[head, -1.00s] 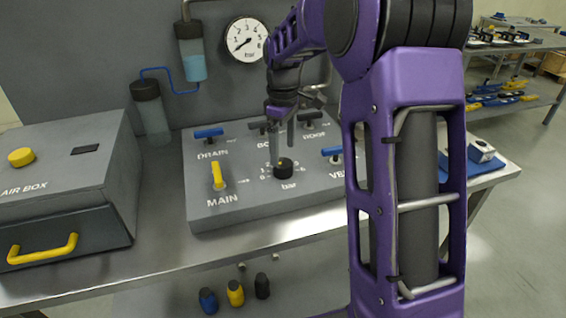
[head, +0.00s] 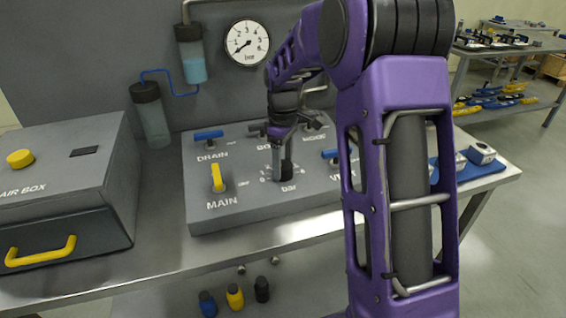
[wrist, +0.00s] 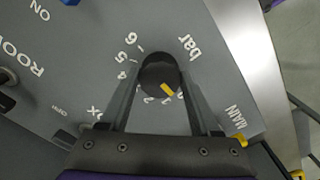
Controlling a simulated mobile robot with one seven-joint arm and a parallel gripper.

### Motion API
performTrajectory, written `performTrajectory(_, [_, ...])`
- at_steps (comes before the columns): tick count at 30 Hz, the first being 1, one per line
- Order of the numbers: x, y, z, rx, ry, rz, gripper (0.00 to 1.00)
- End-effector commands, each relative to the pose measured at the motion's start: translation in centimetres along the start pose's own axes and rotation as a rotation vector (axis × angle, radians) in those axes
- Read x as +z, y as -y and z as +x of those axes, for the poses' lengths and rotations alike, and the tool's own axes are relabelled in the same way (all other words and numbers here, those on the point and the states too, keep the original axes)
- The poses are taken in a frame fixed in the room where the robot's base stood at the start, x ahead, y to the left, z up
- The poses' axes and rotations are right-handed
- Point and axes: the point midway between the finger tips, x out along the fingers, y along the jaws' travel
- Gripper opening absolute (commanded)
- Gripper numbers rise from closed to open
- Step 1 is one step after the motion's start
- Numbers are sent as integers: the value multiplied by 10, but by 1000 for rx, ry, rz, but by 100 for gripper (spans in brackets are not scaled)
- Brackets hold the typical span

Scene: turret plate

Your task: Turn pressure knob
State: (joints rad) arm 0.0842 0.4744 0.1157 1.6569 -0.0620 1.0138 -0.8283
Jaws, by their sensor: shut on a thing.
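The black round pressure knob (wrist: 160,76) sits on the grey panel inside a ring of numbers marked "bar". Its yellow pointer mark shows near the low end of the scale in the wrist view. My gripper (wrist: 165,88) has its two fingers on either side of the knob and is shut on it. In the head view my gripper (head: 282,172) comes down from above onto the knob, whose body is mostly hidden by the fingers. The pressure gauge (head: 247,42) on the back wall has its needle pointing to the lower left, near the low end.
A yellow MAIN lever (head: 217,177) stands just left of the knob, and a blue DRAIN lever (head: 208,135) lies behind it. A grey air box (head: 60,180) stands at the left. My arm hides part of the panel's right side.

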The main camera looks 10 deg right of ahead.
Motion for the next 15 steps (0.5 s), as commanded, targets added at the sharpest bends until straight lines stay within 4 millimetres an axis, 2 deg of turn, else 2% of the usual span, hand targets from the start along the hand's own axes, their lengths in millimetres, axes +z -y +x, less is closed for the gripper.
performTrajectory(1, [0,0,0,0,0,0,26])
performTrajectory(4, [0,0,0,0,0,0,8])
performTrajectory(15, [0,0,-1,0,0,68,8])
